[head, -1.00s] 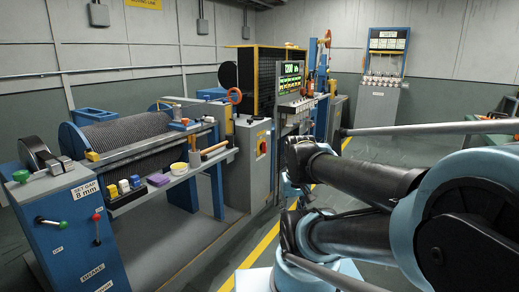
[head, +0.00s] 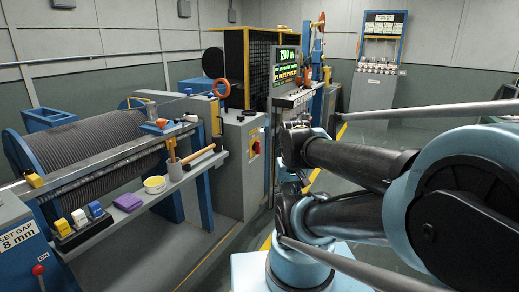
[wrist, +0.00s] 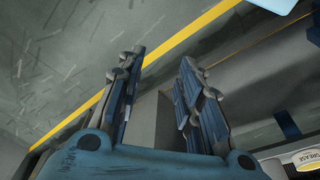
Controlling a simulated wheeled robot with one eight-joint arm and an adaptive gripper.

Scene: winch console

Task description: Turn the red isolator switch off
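The red isolator switch (head: 256,147) is small in the head view. It sits on a yellow plate on the side of a grey cabinet (head: 236,165), left of my arm. Its handle position is too small to tell. My gripper (wrist: 162,57) shows in the wrist view with its two blue-grey fingers apart and nothing between them. It points down over the floor and a yellow floor line (wrist: 160,62). The switch is not visible in the wrist view, and my gripper cannot be made out in the head view.
A winch drum (head: 90,150) and a shelf with a purple block (head: 128,202), a yellow-rimmed tin (head: 155,184) and a mallet (head: 200,156) stand left of the cabinet. The lit console screen (head: 287,65) is behind it. A grease tin (wrist: 304,160) shows lower right in the wrist view.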

